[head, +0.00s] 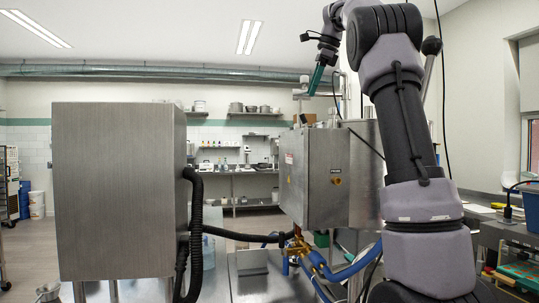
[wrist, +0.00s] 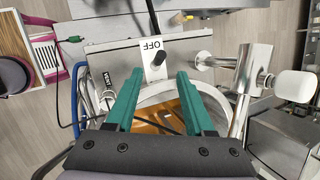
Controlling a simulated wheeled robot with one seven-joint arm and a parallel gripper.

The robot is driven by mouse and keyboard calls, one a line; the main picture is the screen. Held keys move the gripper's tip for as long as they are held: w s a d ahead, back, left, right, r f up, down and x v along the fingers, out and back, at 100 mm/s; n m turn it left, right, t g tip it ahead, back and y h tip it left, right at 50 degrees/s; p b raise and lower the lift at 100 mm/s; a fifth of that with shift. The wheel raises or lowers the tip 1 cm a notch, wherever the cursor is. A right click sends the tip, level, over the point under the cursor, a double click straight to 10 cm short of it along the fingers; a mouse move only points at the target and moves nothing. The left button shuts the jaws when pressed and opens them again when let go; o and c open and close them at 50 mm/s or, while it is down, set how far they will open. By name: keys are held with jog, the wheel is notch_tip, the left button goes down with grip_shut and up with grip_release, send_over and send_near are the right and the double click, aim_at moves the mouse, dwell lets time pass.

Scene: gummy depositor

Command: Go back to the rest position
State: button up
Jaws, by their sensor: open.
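My gripper (head: 317,78) is raised high in the head view, above the steel depositor box (head: 308,178). Its green fingers point down. In the wrist view the two green fingers of my gripper (wrist: 167,75) are apart with nothing held between them. Below them is the round rim of a steel hopper (wrist: 165,97) with orange-brown material inside. The lower part of the hopper is hidden by my gripper.
A large steel cabinet (head: 115,190) with black hoses stands at left. Blue hoses (head: 340,270) run below the depositor. A steel pipe with a white knob (wrist: 294,85) rises right of the fingers. Open floor (head: 32,245) shows at far left.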

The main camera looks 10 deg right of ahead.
jog(key=s+a+f+n+t, duration=0.1)
jog(key=s+a+f+n, duration=0.3)
jog(key=s+f+n, duration=0.4)
jog(key=s+a+f+n+t, duration=0.2)
jog(key=s+f+n, duration=0.6)
jog(key=s+f, duration=1.1)
jog(key=shift+s+a+f+h, duration=0.4)
jog(key=shift+a+f, duration=0.3)
jog(key=shift+a, duration=0.4)
